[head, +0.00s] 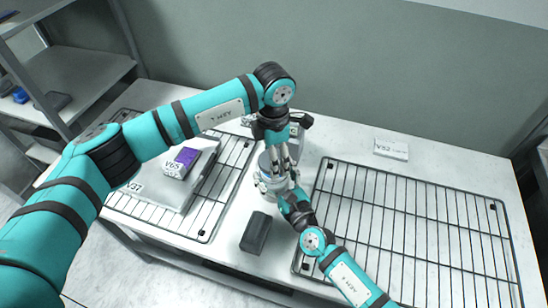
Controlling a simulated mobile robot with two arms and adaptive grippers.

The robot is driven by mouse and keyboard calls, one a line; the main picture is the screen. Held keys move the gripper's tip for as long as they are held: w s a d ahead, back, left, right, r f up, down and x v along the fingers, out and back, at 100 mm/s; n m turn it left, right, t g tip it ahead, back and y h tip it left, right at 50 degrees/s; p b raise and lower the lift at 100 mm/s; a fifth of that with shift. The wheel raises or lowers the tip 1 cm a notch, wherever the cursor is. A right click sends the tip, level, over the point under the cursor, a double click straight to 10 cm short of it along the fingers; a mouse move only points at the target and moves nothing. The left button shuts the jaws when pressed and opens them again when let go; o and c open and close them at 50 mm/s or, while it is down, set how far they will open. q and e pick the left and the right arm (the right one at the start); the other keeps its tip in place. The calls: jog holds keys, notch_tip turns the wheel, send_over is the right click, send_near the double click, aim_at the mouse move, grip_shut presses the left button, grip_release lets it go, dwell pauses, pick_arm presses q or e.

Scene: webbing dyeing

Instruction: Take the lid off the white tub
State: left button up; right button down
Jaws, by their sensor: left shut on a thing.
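The white tub (266,185) stands on the table between the two wire racks, largely hidden behind my grippers. My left gripper (278,163) points down over the tub's top, its fingers shut on the lid. The lid is mostly covered by the fingers, and I cannot tell whether it is apart from the tub. My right gripper (280,194) reaches in from the lower right at the tub's side. Its fingertips are too small and hidden to show whether they are open or shut.
A dark grey block (256,233) lies in front of the tub. The left rack (231,168) bears a pale tray-like thing with a purple-and-white box (180,163). The right rack (405,230) is empty. A white labelled box (391,149) stands behind it. A wall closes the back.

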pick_arm(q)
jog(key=shift+r, duration=1.55)
pick_arm(e)
jog(key=shift+f, duration=0.1)
grip_release()
